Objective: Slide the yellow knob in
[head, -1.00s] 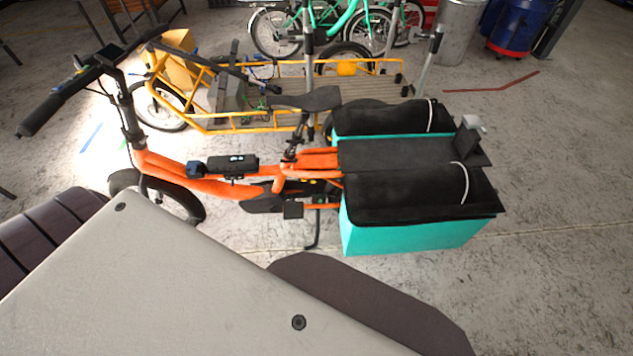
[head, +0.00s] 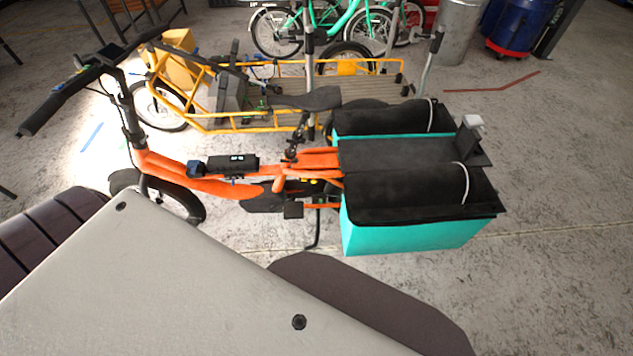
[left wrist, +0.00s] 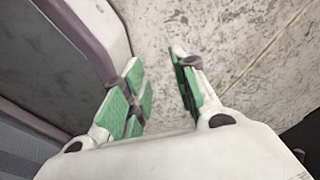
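I cannot make out a yellow knob for certain in either view. An orange cargo bike (head: 205,186) stands across the middle of the head view, with a small black device (head: 233,164) on its frame. Small yellow spots (head: 313,181) show on the frame below the seat, too small to identify. My left gripper (left wrist: 160,88) is in the left wrist view, open and empty, its green-padded fingers apart above the bare floor. It is not in the head view. My right gripper is in neither view.
Teal boxes with black covers (head: 400,238) sit on the bike's rear. A yellow-framed cargo bike (head: 240,128) stands close behind it. A grey bin (head: 459,32) and a blue barrel (head: 517,25) stand at the back. The floor (head: 560,180) on the right is clear.

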